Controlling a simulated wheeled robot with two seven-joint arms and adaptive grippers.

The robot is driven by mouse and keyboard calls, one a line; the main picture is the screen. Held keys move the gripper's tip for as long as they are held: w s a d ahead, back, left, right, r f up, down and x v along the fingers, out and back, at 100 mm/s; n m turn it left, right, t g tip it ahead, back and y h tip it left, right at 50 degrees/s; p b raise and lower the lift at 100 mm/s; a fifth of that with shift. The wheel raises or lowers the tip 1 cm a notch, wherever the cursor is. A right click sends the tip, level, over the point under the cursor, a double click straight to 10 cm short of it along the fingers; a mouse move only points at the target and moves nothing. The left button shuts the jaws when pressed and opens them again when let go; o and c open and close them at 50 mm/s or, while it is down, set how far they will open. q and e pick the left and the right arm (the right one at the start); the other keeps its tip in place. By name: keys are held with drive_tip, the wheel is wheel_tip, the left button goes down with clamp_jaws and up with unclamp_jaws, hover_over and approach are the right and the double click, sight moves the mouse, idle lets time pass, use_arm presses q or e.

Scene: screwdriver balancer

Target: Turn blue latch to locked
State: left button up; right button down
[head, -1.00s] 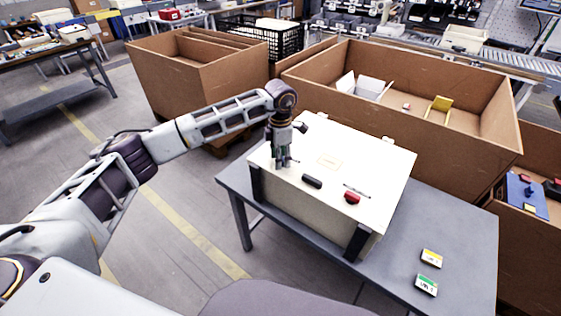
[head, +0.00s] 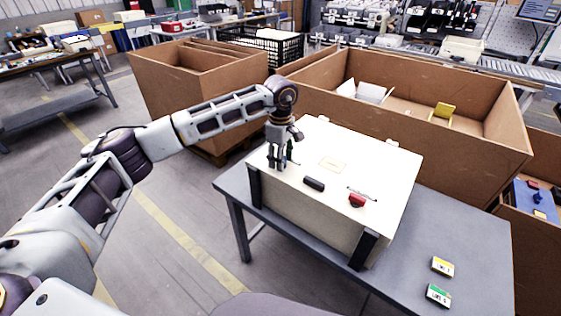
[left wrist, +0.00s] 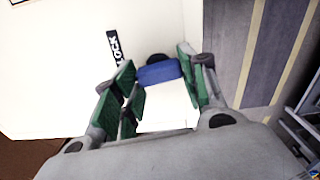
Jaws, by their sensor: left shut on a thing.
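A white box (head: 290,200) with a cream lid stands on a grey table. My left gripper (head: 278,162) reaches down over the lid's left corner. In the left wrist view the blue latch (left wrist: 158,73) sits between the green finger pads of my left gripper (left wrist: 158,85), which is shut on it. A black label reading "LOCK" (left wrist: 113,47) lies on the lid beside the latch. In the head view the fingers hide the blue latch. A red latch (head: 357,200) is on the lid's front right. My right gripper is not in view.
A black handle (head: 314,184) lies between the two latches. Yellow (head: 442,266) and green (head: 438,294) labelled blocks lie on the grey table (head: 470,235) at right. Large brown cartons (head: 440,155) stand behind the box. The table's right part is mostly clear.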

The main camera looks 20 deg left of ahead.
use_arm(q)
drive_tip(key=shift+m, duration=0.7)
drive_tip(key=shift+b, duration=0.3)
drive_tip(key=shift+r+m, duration=0.1)
drive_tip(key=shift+m, duration=0.2)
drive_tip(key=o, duration=1)
drive_tip(key=shift+r, duration=0.65)
wheel_tip(320, 180, up, 11)
drive_tip(key=shift+f, duration=0.2)
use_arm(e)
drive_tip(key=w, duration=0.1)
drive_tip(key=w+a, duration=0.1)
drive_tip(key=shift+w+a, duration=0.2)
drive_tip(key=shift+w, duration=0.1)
